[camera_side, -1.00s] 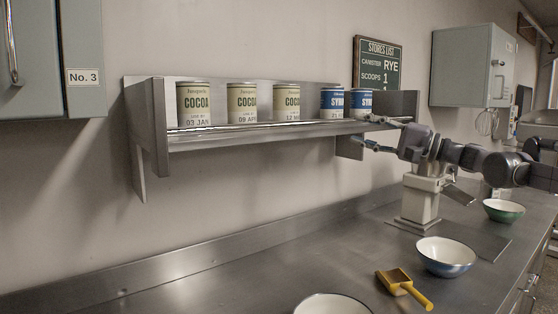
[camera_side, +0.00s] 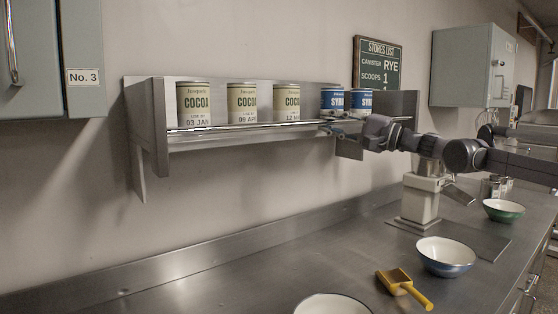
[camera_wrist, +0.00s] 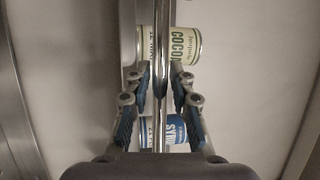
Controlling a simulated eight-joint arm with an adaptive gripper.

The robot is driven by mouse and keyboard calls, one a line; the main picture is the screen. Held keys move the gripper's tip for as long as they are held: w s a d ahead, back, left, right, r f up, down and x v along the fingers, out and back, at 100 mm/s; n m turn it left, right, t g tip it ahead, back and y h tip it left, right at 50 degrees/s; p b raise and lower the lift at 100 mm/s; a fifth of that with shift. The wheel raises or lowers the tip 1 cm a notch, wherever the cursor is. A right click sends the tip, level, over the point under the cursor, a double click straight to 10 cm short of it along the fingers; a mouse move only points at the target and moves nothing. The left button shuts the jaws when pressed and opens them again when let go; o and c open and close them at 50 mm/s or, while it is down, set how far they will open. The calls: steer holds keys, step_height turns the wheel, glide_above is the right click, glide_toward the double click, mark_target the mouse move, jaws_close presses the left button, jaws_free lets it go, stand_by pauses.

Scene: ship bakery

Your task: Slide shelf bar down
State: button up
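The shelf bar (camera_side: 240,126) is a shiny metal rail along the front of the wall shelf, at the lower part of the cans. My gripper (camera_side: 328,126) is at the bar, in front of the blue syrup cans. In the wrist view the bar (camera_wrist: 161,35) runs up the middle between the two fingers of my gripper (camera_wrist: 161,73). The fingers are apart, one on each side of the bar, with a gap to it on both sides. Nothing is held. In the side view the fingertips are small, and contact with the bar cannot be told.
Cocoa cans (camera_side: 242,101) and blue syrup cans (camera_side: 332,98) stand on the metal shelf (camera_side: 146,125) behind the bar. A stores list sign (camera_side: 378,64) hangs behind. Below, the counter (camera_side: 230,285) holds a blue bowl (camera_side: 446,257), a yellow scoop (camera_side: 404,287) and a green bowl (camera_side: 504,210).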

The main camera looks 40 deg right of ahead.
jaws_close()
steer(key=shift+f, duration=2.1)
steer(key=o, duration=0.6)
jaws_free()
steer(key=shift+s, duration=0.1)
steer(key=v, duration=1.2)
